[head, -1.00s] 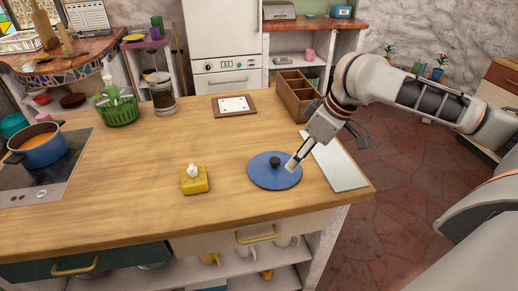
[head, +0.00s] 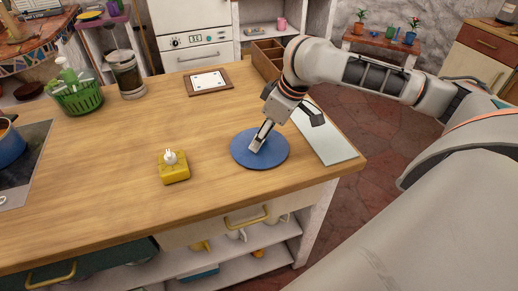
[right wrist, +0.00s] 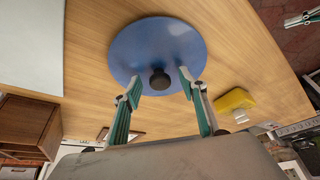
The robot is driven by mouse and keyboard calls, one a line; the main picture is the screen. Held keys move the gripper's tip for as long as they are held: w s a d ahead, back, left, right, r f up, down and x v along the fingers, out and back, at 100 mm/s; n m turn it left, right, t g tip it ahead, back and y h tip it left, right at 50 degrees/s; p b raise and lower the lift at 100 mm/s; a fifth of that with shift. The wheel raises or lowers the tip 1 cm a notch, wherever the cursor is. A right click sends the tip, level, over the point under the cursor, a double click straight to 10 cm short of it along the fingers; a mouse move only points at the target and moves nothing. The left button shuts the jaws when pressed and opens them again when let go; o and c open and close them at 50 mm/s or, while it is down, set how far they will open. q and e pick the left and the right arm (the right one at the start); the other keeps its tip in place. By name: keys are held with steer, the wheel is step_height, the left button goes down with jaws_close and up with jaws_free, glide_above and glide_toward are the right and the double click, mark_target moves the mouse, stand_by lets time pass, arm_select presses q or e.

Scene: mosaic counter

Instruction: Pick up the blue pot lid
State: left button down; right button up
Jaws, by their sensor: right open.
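The blue pot lid (head: 272,153) lies flat on the wooden counter, near its front right part. My right gripper (head: 255,146) reaches down over it from the right and hides its knob in the head view. In the right wrist view the lid (right wrist: 155,42) shows its black knob (right wrist: 159,79) between the two spread fingertips of the right gripper (right wrist: 160,84). I cannot tell whether the fingers touch the knob. What looks like my left gripper (right wrist: 301,18) shows small at the top right corner of that view, away from the lid; its jaw state is unclear.
A grey-white board (head: 325,137) lies right of the lid by the counter's edge. A yellow sponge holder (head: 174,172) stands to the left. A wooden box (head: 267,60) and framed tile (head: 208,82) are farther back. The counter's middle is clear.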

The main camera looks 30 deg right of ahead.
steer(key=shift+w+a+f, duration=0.1)
steer(key=shift+w+f, duration=0.05)
steer(key=shift+f, duration=0.3)
steer(key=shift+r, duration=0.1)
jaws_close()
